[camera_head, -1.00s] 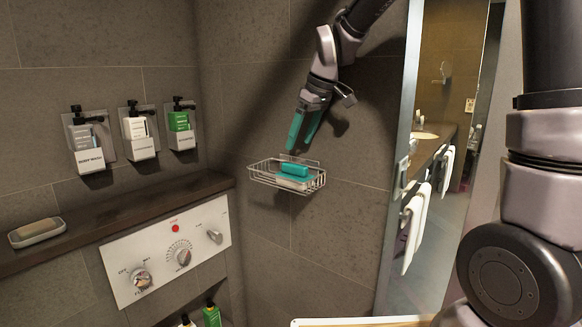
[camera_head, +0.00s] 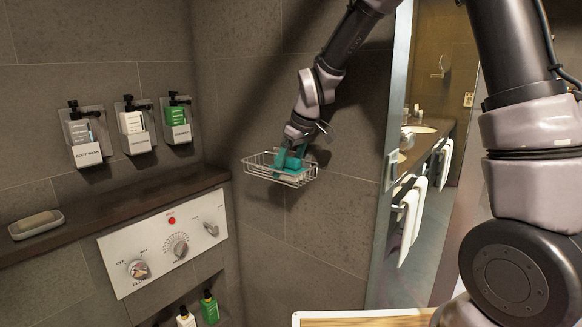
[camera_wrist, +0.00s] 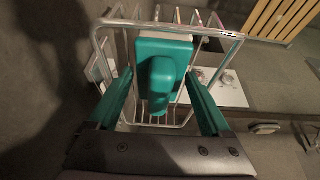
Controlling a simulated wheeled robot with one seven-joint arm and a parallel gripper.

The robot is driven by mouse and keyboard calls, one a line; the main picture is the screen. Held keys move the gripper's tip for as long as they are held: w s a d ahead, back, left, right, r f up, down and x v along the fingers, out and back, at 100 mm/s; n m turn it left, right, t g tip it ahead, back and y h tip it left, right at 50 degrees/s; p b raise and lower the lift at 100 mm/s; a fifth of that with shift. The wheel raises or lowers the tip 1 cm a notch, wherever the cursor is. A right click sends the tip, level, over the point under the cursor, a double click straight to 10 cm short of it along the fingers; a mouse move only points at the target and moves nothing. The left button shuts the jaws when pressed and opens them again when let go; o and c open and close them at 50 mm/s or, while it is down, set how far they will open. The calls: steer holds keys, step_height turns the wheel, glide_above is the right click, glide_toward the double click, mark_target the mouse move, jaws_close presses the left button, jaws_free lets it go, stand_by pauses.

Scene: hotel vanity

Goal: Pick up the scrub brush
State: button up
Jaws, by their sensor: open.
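The scrub brush (camera_wrist: 160,75) has a teal body with a raised teal grip and a pale underside. It lies in the wire basket (camera_wrist: 215,32) on the wall, and it also shows in the head view (camera_head: 293,163), partly hidden by my gripper. My gripper (camera_wrist: 158,100) is open, with one teal finger on each side of the brush. Gaps show between the fingers and the brush in the wrist view. In the head view my gripper (camera_head: 292,158) reaches down into the basket (camera_head: 262,171) from above.
Several bottle dispensers (camera_head: 131,127) hang on the left wall. Below them are a ledge with a soap dish (camera_head: 36,224) and a control panel (camera_head: 172,245). A glass edge and a mirror (camera_head: 395,150) stand right of the basket. A slatted wooden surface (camera_wrist: 280,18) shows in the wrist view.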

steer(key=c, duration=1.3)
steer(key=shift+s+a+r, duration=0.1)
steer(key=shift+s+r, duration=0.05)
steer(key=shift+r, duration=0.3)
step_height(320, 180, up, 7)
steer(key=shift+f, duration=0.2)
steer(key=s+a, duration=1.2)
steer(key=s, duration=0.3)
steer(key=shift+s+f, duration=0.2)
steer(key=shift+s, duration=0.1)
